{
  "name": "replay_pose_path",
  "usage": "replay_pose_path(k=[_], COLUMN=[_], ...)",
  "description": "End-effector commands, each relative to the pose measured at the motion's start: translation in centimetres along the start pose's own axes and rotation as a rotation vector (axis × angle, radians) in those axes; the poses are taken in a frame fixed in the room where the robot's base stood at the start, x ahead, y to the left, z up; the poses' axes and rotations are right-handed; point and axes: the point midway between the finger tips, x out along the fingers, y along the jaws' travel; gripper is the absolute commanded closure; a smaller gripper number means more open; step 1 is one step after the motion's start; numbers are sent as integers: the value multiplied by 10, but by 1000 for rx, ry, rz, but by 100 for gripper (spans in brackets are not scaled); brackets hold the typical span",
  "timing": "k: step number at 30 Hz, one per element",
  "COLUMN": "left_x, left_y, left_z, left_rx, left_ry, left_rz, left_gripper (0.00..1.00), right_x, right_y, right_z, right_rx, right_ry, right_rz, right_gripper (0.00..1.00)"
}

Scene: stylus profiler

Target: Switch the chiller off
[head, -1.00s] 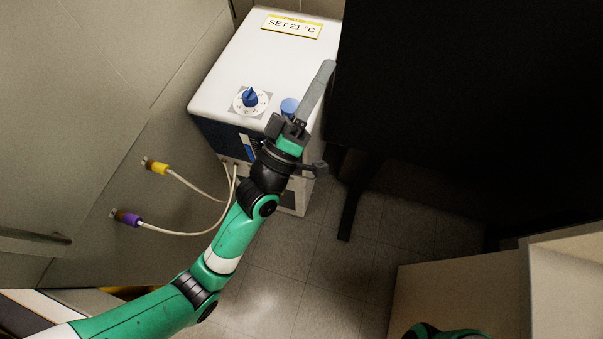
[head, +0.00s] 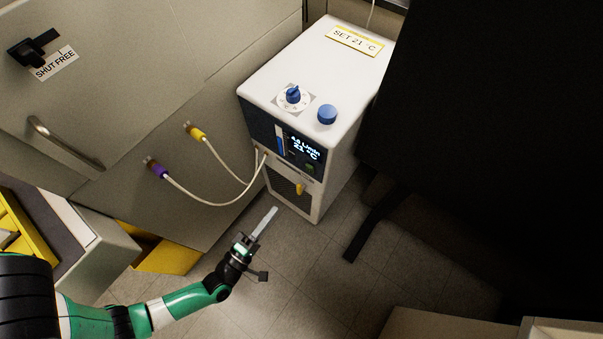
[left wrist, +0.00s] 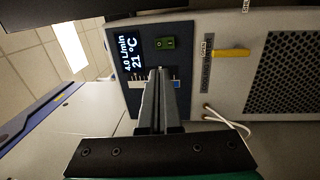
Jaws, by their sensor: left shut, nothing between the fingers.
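The chiller (head: 320,70) is a white box with a dark front panel. Its lit display (head: 303,147) reads about 4.0 L/min and 21 °C, and the display shows in the left wrist view too (left wrist: 132,54). A green rocker switch (left wrist: 165,43) sits beside the display; it is small in the head view (head: 310,168). My left gripper (head: 273,211) is shut and empty, low in front of the chiller. In the left wrist view its long grey fingers (left wrist: 159,72) point at the panel, below the switch in the picture. Contact with the panel cannot be told there. My right gripper is out of view.
A yellow lever (left wrist: 230,53) sits beside the panel, near a dark grille (left wrist: 285,72). Two blue knobs, one on a dial (head: 293,95) and one plain (head: 327,114), are on the chiller's top. Hoses with yellow (head: 197,133) and purple (head: 157,170) fittings run to its front.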

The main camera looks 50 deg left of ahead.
Motion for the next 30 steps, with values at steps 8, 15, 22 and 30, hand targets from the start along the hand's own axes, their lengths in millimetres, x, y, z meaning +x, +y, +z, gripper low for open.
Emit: replay_pose_path(k=[8,15,22,30], left_x=[31,83,125,141], left_y=[-1,-1,-1,0], left_z=[-1,0,0,0], left_rx=[-1,0,0,0], left_ry=[6,2,1,-1], left_rz=[6,6,5,1], left_gripper=[100,100,100,100], right_x=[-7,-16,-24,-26], right_y=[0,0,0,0], right_z=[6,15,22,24], right_rx=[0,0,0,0], right_ry=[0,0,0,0], right_rz=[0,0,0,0], right_gripper=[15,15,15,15])
